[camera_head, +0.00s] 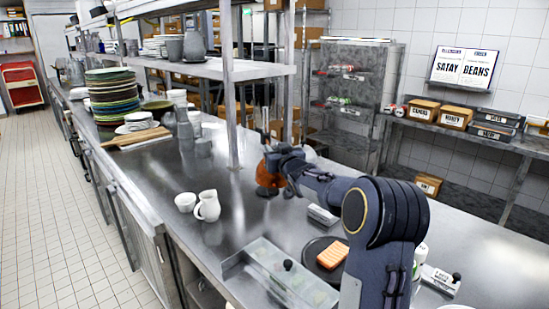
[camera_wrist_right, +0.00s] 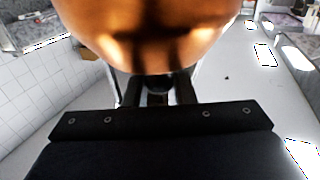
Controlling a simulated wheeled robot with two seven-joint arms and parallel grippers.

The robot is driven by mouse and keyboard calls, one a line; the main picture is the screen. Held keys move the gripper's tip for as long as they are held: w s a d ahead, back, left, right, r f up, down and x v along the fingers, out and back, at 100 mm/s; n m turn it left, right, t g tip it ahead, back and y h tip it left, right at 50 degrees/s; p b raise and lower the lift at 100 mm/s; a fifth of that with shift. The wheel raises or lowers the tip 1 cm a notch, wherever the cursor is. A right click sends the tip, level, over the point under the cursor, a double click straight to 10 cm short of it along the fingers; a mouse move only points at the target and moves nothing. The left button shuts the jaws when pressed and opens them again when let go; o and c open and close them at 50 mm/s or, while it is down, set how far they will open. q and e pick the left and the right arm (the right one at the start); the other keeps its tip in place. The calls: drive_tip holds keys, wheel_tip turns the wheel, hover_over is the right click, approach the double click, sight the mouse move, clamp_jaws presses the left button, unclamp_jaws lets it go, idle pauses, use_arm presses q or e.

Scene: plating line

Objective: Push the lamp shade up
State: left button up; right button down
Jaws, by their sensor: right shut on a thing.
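The copper-orange lamp shade (camera_head: 267,174) hangs low over the steel counter in the middle of the head view. In the right wrist view its shiny rounded surface (camera_wrist_right: 155,35) fills the top centre. My right gripper (camera_head: 274,158) reaches it from the right, and the arm hides part of the shade. In the wrist view the fingers (camera_wrist_right: 158,92) are shut at the near edge of the shade, around a small dark part. The exact contact is hard to see. My left gripper is not in view.
A white jug (camera_head: 207,206) and cup (camera_head: 185,202) stand left of the lamp. A metal tray (camera_head: 236,262) and a dark plate (camera_head: 312,250) with orange food lie in front. A shelf post (camera_head: 230,110) rises just behind left. Stacked plates (camera_head: 112,92) stand farther back.

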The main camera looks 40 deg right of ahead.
drive_tip(key=shift+r, duration=0.4)
drive_tip(key=c, duration=1.4)
unclamp_jaws()
drive_tip(key=shift+o, duration=0.5)
drive_tip(key=shift+f, duration=0.15)
drive_tip(key=shift+s, duration=0.1)
drive_tip(key=shift+s+a+b, duration=0.1)
drive_tip(key=shift+s+b, duration=0.2)
drive_tip(key=b+v, duration=0.2)
drive_tip(key=v, duration=0.5)
